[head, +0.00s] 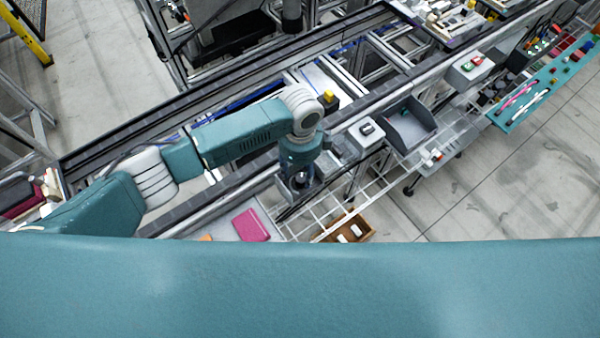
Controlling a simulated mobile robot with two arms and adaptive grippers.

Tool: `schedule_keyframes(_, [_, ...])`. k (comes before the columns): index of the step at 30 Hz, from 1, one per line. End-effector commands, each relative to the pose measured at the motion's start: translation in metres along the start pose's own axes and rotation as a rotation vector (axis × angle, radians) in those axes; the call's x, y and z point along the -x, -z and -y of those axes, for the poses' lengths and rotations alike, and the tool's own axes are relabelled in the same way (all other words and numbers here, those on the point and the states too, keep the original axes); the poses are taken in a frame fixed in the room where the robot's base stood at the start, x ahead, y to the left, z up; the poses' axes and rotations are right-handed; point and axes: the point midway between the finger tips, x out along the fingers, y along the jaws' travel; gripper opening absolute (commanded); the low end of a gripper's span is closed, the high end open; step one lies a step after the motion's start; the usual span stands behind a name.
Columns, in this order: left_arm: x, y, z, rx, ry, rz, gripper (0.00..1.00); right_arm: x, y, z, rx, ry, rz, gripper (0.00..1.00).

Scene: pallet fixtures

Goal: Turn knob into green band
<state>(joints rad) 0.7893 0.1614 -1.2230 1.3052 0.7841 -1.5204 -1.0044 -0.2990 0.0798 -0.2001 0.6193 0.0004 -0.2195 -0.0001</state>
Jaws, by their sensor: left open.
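A light grey box (360,138) with a dark knob (367,129) on its top face stands at the conveyor's near edge, right of centre. The knob is too small to tell where it points, and no green band can be made out on it. My left gripper (299,184) hangs to the left of this box and nearer to me, pointing down and apart from the knob. It is open and holds nothing that I can see; its fingertips are small and dark. My right gripper is out of view.
A dark grey bin (408,126) stands right of the knob box. Farther right is a box with red and green buttons (470,66). A wire rack (318,219) and a brown tray (349,232) lie below my gripper. A pink item (250,225) lies left of them.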

Motion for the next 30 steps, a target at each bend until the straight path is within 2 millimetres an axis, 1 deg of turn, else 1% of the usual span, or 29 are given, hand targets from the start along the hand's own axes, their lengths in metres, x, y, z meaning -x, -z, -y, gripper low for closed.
schedule_keyframes(1, [0.012,-0.001,0.001,-0.001,0.005,0.001,0.47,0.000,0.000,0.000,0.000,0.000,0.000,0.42])
schedule_keyframes(6, [0.050,-0.001,0.001,0.000,0.005,0.001,0.47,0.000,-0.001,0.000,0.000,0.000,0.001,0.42])
schedule_keyframes(9, [0.068,-0.002,0.000,0.000,0.003,0.001,0.47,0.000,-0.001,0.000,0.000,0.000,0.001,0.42])
schedule_keyframes(12, [0.082,-0.002,0.001,0.001,0.003,0.001,0.47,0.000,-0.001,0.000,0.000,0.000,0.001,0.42])
schedule_keyframes(15, [0.091,-0.002,0.000,0.002,0.001,0.001,0.47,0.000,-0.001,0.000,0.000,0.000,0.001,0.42])
schedule_keyframes(18, [0.095,-0.002,0.000,0.002,0.000,0.001,0.47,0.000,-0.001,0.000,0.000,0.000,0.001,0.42])
schedule_keyframes(30, [0.096,-0.002,-0.001,0.002,0.000,0.001,0.47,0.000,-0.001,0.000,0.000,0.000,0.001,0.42])
